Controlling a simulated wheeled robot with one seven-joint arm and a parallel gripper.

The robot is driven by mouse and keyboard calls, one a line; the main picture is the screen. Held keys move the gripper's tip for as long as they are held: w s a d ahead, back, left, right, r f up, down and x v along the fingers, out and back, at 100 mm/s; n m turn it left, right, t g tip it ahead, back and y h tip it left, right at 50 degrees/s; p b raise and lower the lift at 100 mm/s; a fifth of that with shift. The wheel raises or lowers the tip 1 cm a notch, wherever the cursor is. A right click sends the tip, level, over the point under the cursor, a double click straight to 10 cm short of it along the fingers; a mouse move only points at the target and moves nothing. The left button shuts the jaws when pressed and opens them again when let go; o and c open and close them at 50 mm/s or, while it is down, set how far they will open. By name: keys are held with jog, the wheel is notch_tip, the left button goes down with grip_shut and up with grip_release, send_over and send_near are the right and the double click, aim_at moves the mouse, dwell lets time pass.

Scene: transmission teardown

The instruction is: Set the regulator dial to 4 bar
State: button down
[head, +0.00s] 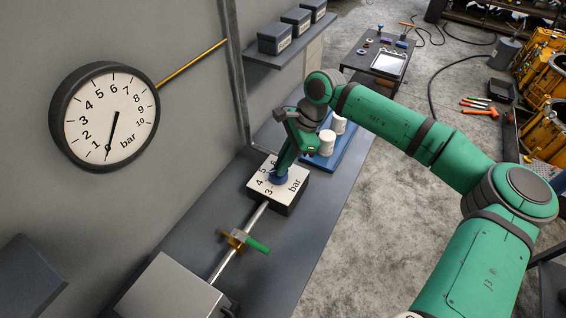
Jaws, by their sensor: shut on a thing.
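The regulator is a dark box with a white top plate (294,188) on the grey bench, printed with numerals and "bar". The numerals 3, 4, 5 and 6 show; others are hidden under my arm. My gripper (281,174) reaches down from above and is shut on the dial. Where the dial points cannot be seen. The round wall gauge (88,110) has a black rim and a scale from 0 to 10 bar. Its needle points down at 0.
A pipe with a brass valve and green lever (256,246) runs from the regulator to a grey metal box (172,290). White cylinders (326,143) stand on a blue tray (349,148) behind my gripper. A shelf (275,57) with grey bins hangs above the bench.

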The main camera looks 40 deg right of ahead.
jog(key=c, duration=1.8)
grip_release()
jog(key=shift+c, duration=0.2)
jog(key=v, duration=1)
jog(key=shift+r, duration=0.3)
jog(key=shift+d, duration=0.25)
jog(key=shift+a, duration=0.2)
